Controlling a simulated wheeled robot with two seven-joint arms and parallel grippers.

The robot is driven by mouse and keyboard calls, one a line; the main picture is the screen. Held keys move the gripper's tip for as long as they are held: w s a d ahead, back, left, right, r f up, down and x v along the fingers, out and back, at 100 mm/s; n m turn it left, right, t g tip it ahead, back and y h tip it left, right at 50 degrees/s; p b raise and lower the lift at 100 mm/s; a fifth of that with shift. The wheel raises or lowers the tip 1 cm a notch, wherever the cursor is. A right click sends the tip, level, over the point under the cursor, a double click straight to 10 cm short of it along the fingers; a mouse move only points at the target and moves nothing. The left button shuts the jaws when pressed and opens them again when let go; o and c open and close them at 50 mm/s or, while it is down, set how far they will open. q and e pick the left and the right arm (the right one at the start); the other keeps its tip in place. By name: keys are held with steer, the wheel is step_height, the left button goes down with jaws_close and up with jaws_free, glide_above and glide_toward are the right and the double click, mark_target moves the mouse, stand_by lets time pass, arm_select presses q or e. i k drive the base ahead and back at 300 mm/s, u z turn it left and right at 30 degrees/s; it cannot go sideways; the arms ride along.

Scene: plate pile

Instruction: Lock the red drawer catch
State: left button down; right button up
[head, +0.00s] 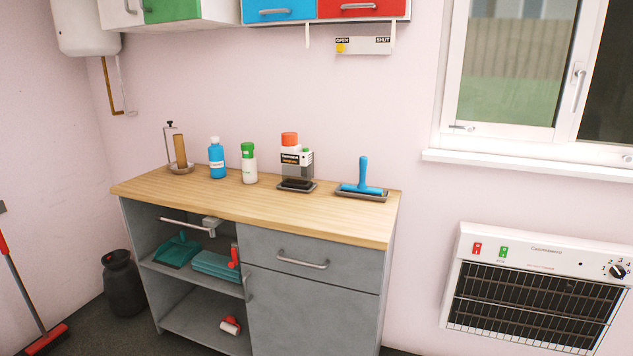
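The red drawer (347,9) is at the top of the view, in the upper unit, with a grey bar handle. Its front looks flush with the blue drawer beside it, though the top is cut off. Below it hangs a pale plate (364,47) with a dark OPEN label at its left end and a dark SHUT label at its right end. A yellow knob (341,48) sits at the OPEN end. I take this to be the catch. Neither of my grippers is in view.
A blue drawer (279,10) adjoins the red one. A heater (535,285) is at right, under a window. The wall around the plate is clear.

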mark_target(235, 253)
steer(key=z, duration=0.95)
steer(key=i, duration=0.85)
steer(key=u, duration=1.5)
